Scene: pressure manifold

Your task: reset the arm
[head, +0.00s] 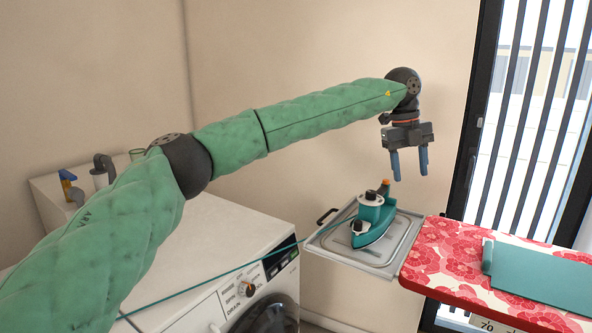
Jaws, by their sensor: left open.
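My left arm reaches in from the lower left, in a green quilted sleeve. My left gripper (408,163) hangs at its end, pointing down with blue fingers apart and nothing between them. It is in the air above a teal iron (371,222), clear of it. The iron sits on a grey metal tray (398,246), and its teal cord runs left across the white machine. My right gripper does not show.
A white washing machine (244,255) with a dial and round door stands below my arm. An ironing board with a red floral cover (440,262) is at the right, bearing a folded teal cloth (545,272). Pipes and a blue-handled valve (68,184) are at the back left. A barred window is at the right.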

